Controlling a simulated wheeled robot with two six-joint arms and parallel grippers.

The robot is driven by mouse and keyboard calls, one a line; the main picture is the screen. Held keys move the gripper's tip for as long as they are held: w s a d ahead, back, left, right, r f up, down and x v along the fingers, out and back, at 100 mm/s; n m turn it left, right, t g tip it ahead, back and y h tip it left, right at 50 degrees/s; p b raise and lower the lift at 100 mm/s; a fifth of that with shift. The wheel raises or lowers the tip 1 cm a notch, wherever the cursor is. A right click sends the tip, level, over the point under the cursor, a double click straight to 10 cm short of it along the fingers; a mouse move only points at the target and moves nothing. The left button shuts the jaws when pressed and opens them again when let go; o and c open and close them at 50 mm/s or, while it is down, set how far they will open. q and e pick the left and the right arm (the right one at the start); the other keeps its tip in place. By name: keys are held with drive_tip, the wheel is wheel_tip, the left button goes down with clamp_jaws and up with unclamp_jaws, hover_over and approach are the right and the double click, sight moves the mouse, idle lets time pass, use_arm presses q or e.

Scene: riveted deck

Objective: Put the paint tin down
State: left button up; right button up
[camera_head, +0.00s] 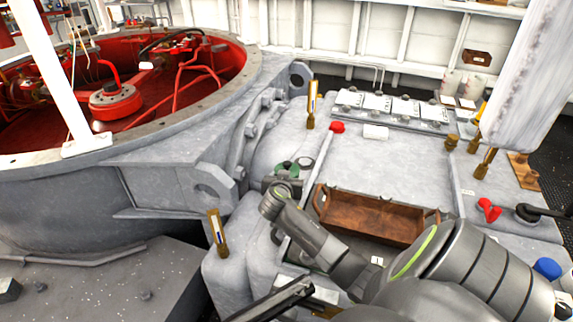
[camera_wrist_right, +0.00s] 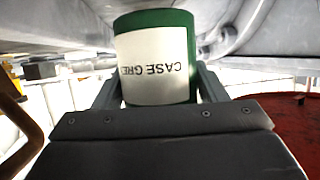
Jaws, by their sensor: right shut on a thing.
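The paint tin (camera_wrist_right: 155,65) is green with a white label reading "CASE GRE", upside down in the right wrist view. My right gripper (camera_wrist_right: 158,85) is shut on it, with one finger at each side. In the head view the tin's green top (camera_head: 284,167) shows small, beyond the wrist of my right arm, near the left edge of the grey machine housing. The arm hides much of it there. I cannot tell whether its base touches anything.
A brown wooden tray (camera_head: 365,216) lies on the grey housing (camera_head: 390,165), right of my right wrist. Red knobs (camera_head: 337,127) and brass fittings (camera_head: 311,120) stick up around it. A large ring-shaped opening with a red inside (camera_head: 150,115) is at left. The housing top behind the tray is mostly clear.

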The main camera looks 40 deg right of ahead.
drive_tip(key=shift+f, duration=0.55)
drive_tip(key=shift+f, duration=0.1)
drive_tip(key=o, duration=1.5)
drive_tip(key=shift+f, duration=0.1)
drive_tip(key=shift+c, duration=0.2)
drive_tip(key=shift+r, duration=0.2)
drive_tip(key=shift+v, duration=3.8)
drive_tip(key=shift+f, duration=0.1)
